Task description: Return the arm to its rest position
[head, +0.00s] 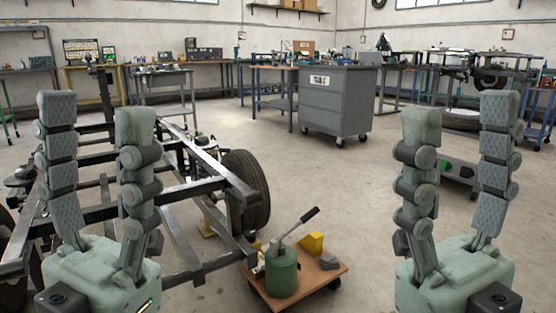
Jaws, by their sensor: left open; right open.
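My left gripper (97,112) is at the lower left, fingers pointing up and spread apart. Nothing is between them. My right gripper (460,117) is at the lower right, also with fingers up, open and empty. Both stand in the foreground at about the same height. The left gripper hides part of the dark metal vehicle frame (183,243) behind it. Neither gripper holds anything.
A wheel (246,190) sits at the frame's right side. A low wooden trolley (322,272) with a green jack (282,272) and a yellow block (311,243) stands between my grippers. A grey cabinet (333,101) and benches stand behind. The middle floor is clear.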

